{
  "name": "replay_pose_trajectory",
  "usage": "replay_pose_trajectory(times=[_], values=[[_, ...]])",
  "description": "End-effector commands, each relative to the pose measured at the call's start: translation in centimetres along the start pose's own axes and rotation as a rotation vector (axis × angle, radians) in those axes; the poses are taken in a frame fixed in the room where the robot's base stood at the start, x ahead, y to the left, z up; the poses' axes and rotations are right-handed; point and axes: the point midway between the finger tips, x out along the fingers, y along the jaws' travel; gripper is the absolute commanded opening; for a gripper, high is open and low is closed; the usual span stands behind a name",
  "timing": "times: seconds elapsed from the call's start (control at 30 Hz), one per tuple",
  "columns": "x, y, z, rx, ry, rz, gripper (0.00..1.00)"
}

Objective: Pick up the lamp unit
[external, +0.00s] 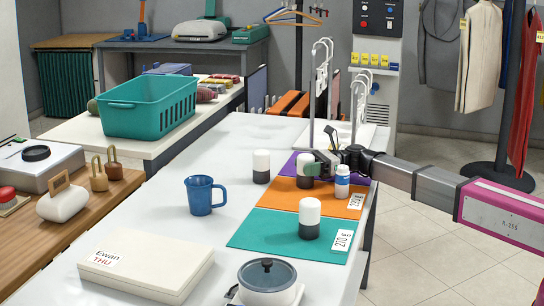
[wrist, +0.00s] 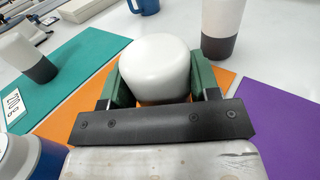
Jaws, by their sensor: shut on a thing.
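Three lamp units with white tops and dark bases show in the external view. One lamp unit (external: 306,158) is between the fingers of my gripper (external: 312,168), beside the border of the orange and purple mats. In the wrist view its white top (wrist: 155,62) sits between the two green fingers (wrist: 155,85), which are shut on it. Its lower part is hidden there, and I cannot tell whether it touches the mat. Another lamp unit (external: 309,212) stands on the teal mat (external: 265,235). A third lamp unit (external: 261,166) stands on the white table, left of the mats.
A white and blue bottle (external: 342,182) stands close by my gripper on the orange mat (external: 290,197). The purple mat (external: 298,158) lies behind. A blue mug (external: 203,195), a white box (external: 146,266) and a lidded pot (external: 267,280) are on the table. A white rack (external: 312,95) stands behind.

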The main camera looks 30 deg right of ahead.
Motion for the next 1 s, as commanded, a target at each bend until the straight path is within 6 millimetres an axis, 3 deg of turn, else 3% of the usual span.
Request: replay_pose_trajectory(times=[0.27,0.47,0.8,1.0], values=[[0.0,0.0,1.0,-0.001,0.0,0.001,0.3],[0.0,0.0,3.9,-0.003,-0.001,0.002,0.3],[3.8,6.6,8.4,-0.002,-0.002,0.004,0.3],[5.5,8.9,10.1,-0.001,-0.001,0.004,0.3]])
